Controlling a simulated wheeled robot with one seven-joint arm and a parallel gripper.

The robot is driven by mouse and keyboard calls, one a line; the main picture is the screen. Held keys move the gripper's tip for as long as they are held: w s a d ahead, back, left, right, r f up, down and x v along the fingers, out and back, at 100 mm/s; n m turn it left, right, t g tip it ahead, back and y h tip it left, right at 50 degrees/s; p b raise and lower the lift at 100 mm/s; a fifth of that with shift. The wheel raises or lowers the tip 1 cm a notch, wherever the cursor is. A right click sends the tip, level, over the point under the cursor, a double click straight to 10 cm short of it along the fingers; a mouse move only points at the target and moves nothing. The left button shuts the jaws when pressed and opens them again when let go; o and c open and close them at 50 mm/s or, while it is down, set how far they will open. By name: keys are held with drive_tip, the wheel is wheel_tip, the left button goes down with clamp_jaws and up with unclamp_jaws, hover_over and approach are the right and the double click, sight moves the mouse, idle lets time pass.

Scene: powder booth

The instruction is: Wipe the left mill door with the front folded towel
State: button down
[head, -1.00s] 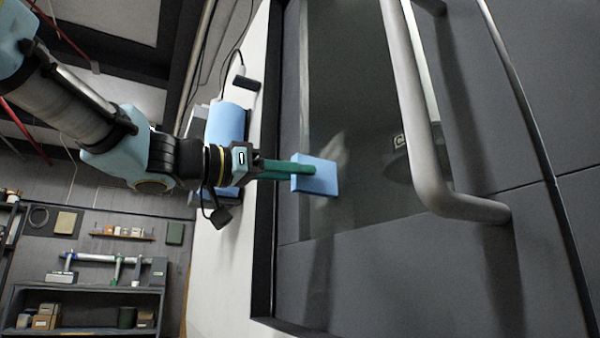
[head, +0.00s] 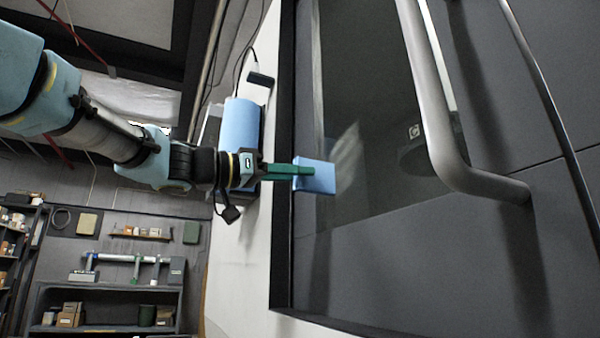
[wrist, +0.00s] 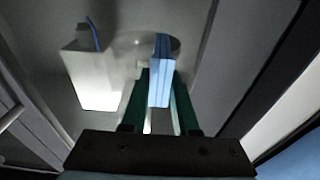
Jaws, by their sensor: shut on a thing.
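My gripper (head: 294,171) has green fingers and is shut on a blue folded towel (head: 317,178), which is at the left part of the mill door (head: 365,245). The door is dark grey with a glossy window (head: 370,100); a pale smear (head: 346,160) shows on the glass just right of the towel. In the wrist view the towel (wrist: 160,75) stands edge-on between the fingers, in front of the door glass. I cannot tell whether the towel touches the door.
A thick grey bar handle (head: 432,110) stands out from the door to the right of the towel. A blue roll-like object (head: 238,125) is on the white side panel behind my wrist. Shelves with boxes (head: 105,305) are far at the lower left.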

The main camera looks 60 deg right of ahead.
drive_tip(key=shift+s+r+b, duration=0.1)
drive_tip(key=shift+r+b, duration=0.5)
drive_tip(key=shift+b, duration=1.35)
drive_tip(key=shift+s+a+b, duration=1.15)
drive_tip(key=shift+s+b, duration=0.25)
drive_tip(key=shift+b, duration=0.25)
